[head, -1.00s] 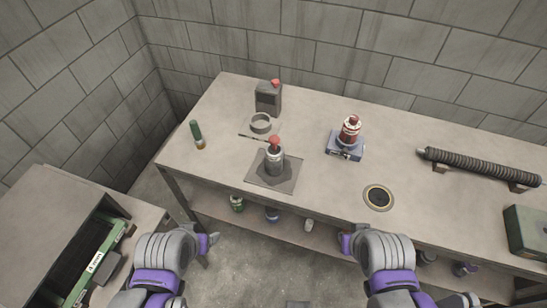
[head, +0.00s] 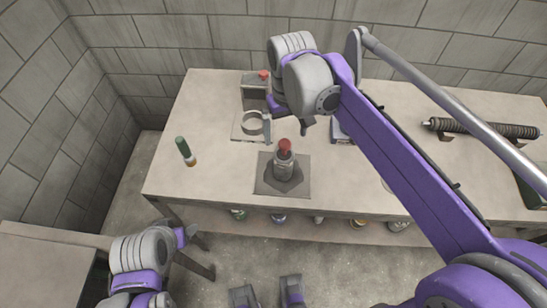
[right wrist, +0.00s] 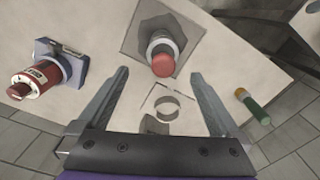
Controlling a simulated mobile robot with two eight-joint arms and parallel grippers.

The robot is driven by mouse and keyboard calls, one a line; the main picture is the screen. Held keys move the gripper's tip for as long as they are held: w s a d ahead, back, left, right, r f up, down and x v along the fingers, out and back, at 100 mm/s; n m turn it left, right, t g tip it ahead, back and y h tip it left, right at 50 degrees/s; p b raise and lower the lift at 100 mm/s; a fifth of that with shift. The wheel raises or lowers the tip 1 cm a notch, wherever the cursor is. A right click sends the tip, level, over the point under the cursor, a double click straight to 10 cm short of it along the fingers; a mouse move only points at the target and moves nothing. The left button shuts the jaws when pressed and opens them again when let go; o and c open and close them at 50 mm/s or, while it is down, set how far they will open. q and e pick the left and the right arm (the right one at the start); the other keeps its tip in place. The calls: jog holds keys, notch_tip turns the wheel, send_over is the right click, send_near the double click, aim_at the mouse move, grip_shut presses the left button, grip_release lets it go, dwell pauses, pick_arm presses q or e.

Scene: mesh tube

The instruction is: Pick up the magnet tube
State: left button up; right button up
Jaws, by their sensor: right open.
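No label marks out the magnet tube. Tube-like candidates are an upright grey cylinder with a red cap (head: 284,163) on a dark square mat (head: 262,184), also in the right wrist view (right wrist: 162,60), and a green tube with a pale lower end (head: 185,150), also in the right wrist view (right wrist: 252,106). My right gripper (head: 290,122) is open and empty above the table, over the area of the red-capped cylinder; its fingers (right wrist: 161,78) point toward it, apart from it. My left gripper (head: 192,237) is low at the left, off the table; its opening is unclear.
A grey ring (head: 252,124) and a dark box with a red knob (head: 255,92) stand behind the mat. A red device on a blue base (right wrist: 45,70) is mostly hidden in the head view. A ribbed dark tube (head: 480,127) lies at right. Bare tabletop (head: 215,110) surrounds the green tube.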

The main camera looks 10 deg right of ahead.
aim_at(286, 141)
notch_tip(286, 141, down, 5)
jog(key=shift+s+r, duration=0.1)
jog(key=shift+r, duration=0.1)
jog(key=shift+s+a+f+b, duration=0.1)
jog(key=shift+s+f+b, duration=0.1)
jog(key=shift+f, duration=1.35)
jog(key=shift+s+a+f+b, duration=0.1)
jog(key=shift+f+b, duration=0.1)
jog(key=shift+f, duration=1.35)
jog(key=shift+c, duration=0.3)
